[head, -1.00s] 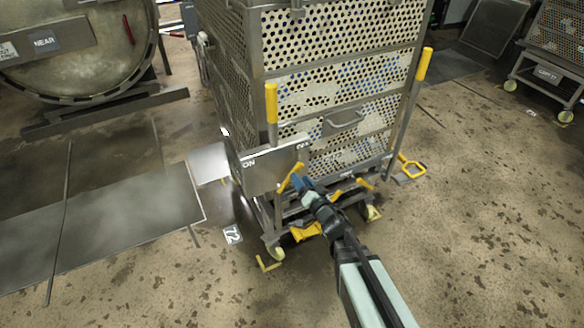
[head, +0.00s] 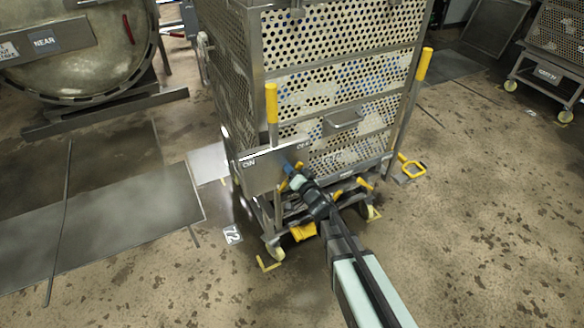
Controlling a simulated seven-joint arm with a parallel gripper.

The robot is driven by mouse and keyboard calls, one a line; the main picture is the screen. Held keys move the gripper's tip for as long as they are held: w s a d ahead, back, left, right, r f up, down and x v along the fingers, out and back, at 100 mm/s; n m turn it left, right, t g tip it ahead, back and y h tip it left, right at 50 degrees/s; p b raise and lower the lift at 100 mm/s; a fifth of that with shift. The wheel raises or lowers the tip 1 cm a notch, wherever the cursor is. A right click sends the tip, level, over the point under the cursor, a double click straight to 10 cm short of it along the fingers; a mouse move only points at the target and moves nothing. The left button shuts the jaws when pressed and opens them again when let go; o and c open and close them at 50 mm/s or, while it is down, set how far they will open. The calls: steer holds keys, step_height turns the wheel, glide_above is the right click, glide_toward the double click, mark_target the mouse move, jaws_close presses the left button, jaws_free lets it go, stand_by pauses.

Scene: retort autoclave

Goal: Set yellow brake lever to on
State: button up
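A steel plate (head: 262,174) is on the front of the perforated cage trolley (head: 345,150). It has an ON mark at its left end and a partly legible mark at its right end. The yellow brake lever (head: 298,166) shows as small yellow bits at the plate's right part. My gripper's dark body hides most of it, so its exact angle is unclear. My gripper (head: 289,168) reaches up from the lower right, with its blue tip at the lever in front of the plate. Whether it touches the lever, and whether its fingers are open, cannot be told.
Upright yellow-gripped handles stand at the trolley's left (head: 271,103) and right (head: 425,64). Yellow parts (head: 303,231) and casters are low on the trolley. A round vessel door (head: 85,50) is at the upper left. Open floor lies in front.

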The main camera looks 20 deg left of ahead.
jaws_close()
stand_by(0.3)
steer(key=shift+s+a+r+n, duration=0.3)
steer(key=shift+n, duration=0.5)
steer(key=shift+o, duration=0.7)
jaws_free()
